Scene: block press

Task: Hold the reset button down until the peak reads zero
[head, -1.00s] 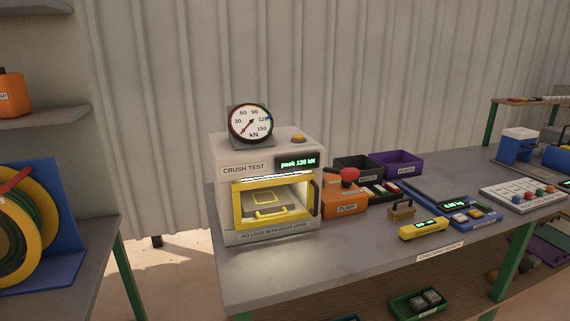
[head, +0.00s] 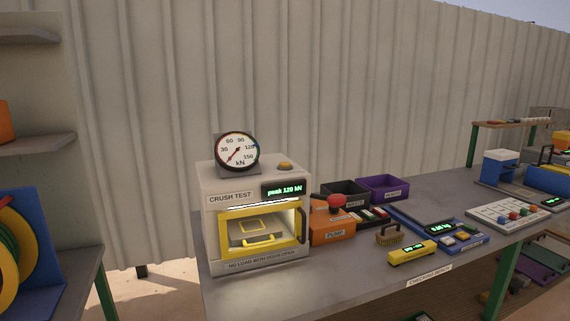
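The crush test press (head: 255,220) stands on the left part of the grey bench, with a yellow-framed door (head: 264,234) on its front. A round yellow-orange button (head: 285,166), which I take to be the reset button, sits on its top at the right; nothing touches it. The green display (head: 284,190) reads "peak 120 kN". The dial gauge (head: 237,151) on top has a red needle toward its low end. Neither of my grippers is in view.
The orange pump (head: 332,228) with a red knob stands right of the press. Black (head: 345,194) and purple (head: 383,188) bins are behind it. A brush (head: 390,236), a yellow device (head: 411,252) and a blue scale (head: 440,230) lie farther right. Bare bench shows before the press.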

